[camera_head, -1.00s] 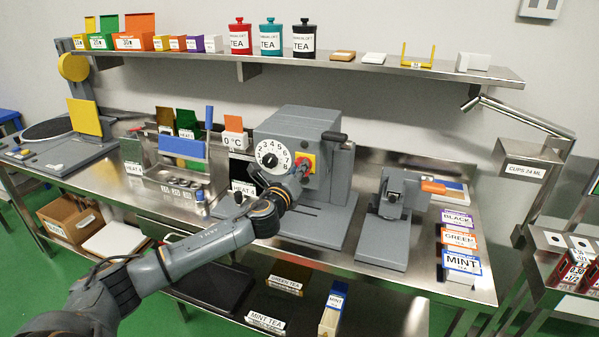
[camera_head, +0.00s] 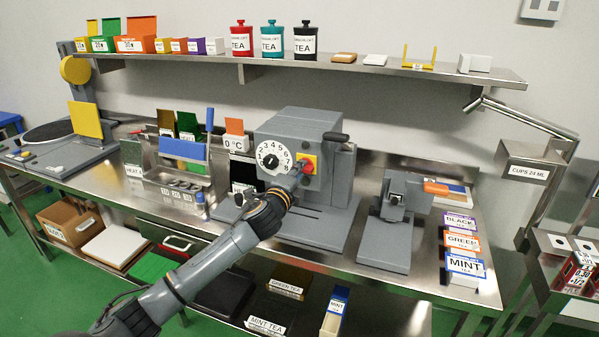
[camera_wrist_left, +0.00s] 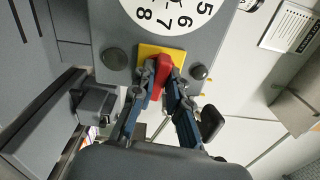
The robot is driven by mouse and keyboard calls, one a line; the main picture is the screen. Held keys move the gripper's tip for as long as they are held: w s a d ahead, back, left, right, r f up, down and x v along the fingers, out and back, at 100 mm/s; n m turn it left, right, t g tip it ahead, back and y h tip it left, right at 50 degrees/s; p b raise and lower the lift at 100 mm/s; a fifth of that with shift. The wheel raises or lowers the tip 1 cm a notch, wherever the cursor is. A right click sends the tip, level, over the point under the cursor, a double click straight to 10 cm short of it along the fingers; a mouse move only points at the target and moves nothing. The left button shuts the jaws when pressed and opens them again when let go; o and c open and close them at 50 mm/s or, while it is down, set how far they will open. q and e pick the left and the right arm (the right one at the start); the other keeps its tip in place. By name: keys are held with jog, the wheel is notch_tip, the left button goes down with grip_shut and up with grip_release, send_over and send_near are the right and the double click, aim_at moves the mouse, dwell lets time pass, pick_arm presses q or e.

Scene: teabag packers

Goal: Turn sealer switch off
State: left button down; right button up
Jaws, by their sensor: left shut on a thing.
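The sealer (camera_head: 325,135) is a grey machine on the steel bench, with a white numbered dial (camera_head: 268,158) on its front. Its switch is a red handle (camera_wrist_left: 160,70) on a yellow plate (camera_wrist_left: 149,51); the yellow plate also shows beside the dial in the head view (camera_head: 313,164). My left gripper (camera_wrist_left: 164,86) is at the switch, its two fingers closed on either side of the red handle. In the head view my left gripper (camera_head: 299,174) reaches up to the sealer's front and partly covers the switch. My right gripper is in neither view.
A clamp-like device with an orange handle (camera_head: 436,188) stands right of the sealer. Tea boxes, including a mint box (camera_head: 466,265), line the bench's right end. A holder with a blue bar (camera_head: 183,149) stands left of the sealer. A shelf (camera_head: 420,70) runs above.

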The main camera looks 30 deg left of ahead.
pick_arm(q)
jog(key=shift+n, duration=0.7)
jog(key=c, duration=1.3)
grip_release()
jog(key=shift+a, duration=0.1)
jog(key=shift+s+f, duration=0.1)
jog(key=shift+s, duration=0.05)
jog(key=v, duration=1.2)
